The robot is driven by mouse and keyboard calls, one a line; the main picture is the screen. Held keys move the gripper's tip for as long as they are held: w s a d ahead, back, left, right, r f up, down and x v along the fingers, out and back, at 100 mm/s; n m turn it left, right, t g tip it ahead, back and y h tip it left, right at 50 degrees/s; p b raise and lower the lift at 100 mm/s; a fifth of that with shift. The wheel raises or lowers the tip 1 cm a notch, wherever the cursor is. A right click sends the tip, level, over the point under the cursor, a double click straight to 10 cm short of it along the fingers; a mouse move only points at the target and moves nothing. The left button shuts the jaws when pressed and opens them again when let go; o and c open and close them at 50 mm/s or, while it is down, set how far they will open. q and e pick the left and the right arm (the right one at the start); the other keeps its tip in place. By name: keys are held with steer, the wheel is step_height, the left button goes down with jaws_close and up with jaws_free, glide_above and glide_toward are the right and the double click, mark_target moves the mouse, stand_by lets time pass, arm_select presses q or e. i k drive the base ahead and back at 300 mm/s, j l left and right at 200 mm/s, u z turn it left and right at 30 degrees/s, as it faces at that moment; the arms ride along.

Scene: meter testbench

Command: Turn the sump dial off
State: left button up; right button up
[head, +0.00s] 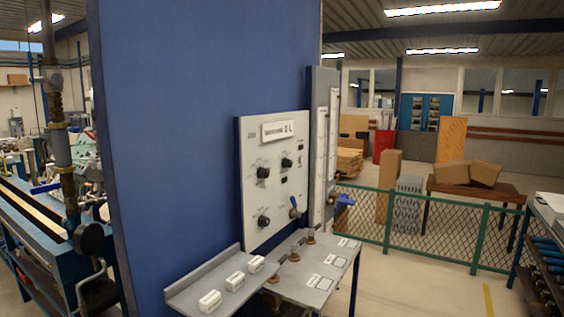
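A pale control panel (272,205) is fixed on the blue wall near the middle of the head view, seen at a slant. It carries an upper left black dial (262,172), an upper right black dial (287,162) and a lower left black dial (263,221). The labels are too small to read, so I cannot tell which dial is the sump dial or how any is set. Neither of my grippers is in view.
A shelf with white blocks (210,300) and a grey bench (312,268) jut out below the panel. A tall gauge board (322,150) stands right of it. A green mesh fence (430,235) is behind. The floor (410,285) at the front right is mostly clear.

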mark_target(286, 163)
steer(key=i+l, duration=0.5)
steer(key=l, duration=0.25)
steer(key=i+l+u, duration=0.1)
steer(key=i+l, duration=0.35)
steer(key=l, duration=0.25)
steer(key=i+l, duration=0.25)
steer(key=l, duration=0.15)
steer(key=i+l+u, duration=0.1)
steer(key=i+l, duration=0.15)
steer(key=l, duration=0.15)
